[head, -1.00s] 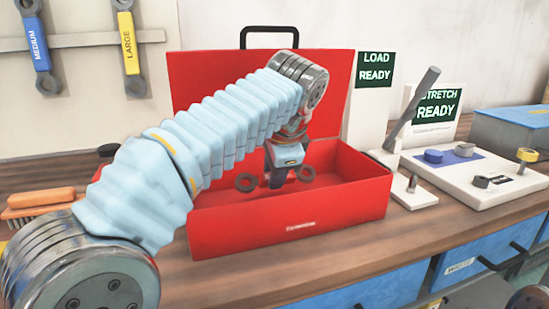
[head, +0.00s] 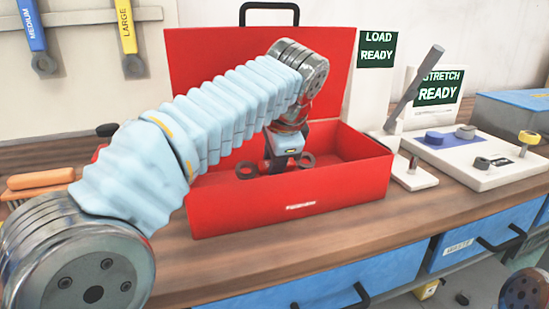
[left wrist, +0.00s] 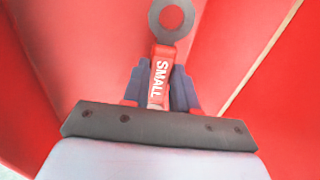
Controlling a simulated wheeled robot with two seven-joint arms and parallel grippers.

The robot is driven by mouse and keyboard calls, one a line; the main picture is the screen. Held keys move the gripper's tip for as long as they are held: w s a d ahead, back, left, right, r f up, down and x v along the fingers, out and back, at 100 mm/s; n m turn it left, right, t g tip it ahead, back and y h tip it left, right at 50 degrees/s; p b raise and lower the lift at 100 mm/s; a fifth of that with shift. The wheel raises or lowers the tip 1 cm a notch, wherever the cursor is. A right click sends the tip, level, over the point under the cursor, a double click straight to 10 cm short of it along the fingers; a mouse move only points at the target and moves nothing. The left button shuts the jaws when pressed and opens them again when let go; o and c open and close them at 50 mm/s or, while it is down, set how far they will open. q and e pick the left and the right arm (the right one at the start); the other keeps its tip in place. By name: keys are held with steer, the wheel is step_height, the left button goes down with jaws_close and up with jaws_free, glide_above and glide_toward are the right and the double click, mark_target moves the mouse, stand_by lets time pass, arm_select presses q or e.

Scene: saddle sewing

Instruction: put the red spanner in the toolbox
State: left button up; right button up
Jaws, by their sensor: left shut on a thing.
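The red spanner (left wrist: 161,72), marked SMALL, is held between the fingers of my left gripper (left wrist: 163,90) in the left wrist view. Its grey ring end (left wrist: 171,18) sticks out beyond the fingers. In the head view my left gripper (head: 277,165) is inside the open red toolbox (head: 290,208), pointing down. The middle of the spanner is hidden there by the gripper. I cannot tell whether it touches the toolbox floor. My right gripper is not in view.
The toolbox lid (head: 205,70) stands open at the back. A blue spanner (head: 38,40) and a yellow spanner (head: 127,38) hang on the wall. To the right are a LOAD READY sign (head: 377,48) and a white fixture (head: 480,160). The front bench edge is clear.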

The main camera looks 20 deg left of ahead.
arm_select(q)
steer(key=shift+f+b, duration=0.55)
steer(key=shift+f, duration=0.35)
steer(key=o, duration=1)
steer(key=shift+p+v, duration=0.95)
steer(key=shift+v, duration=6)
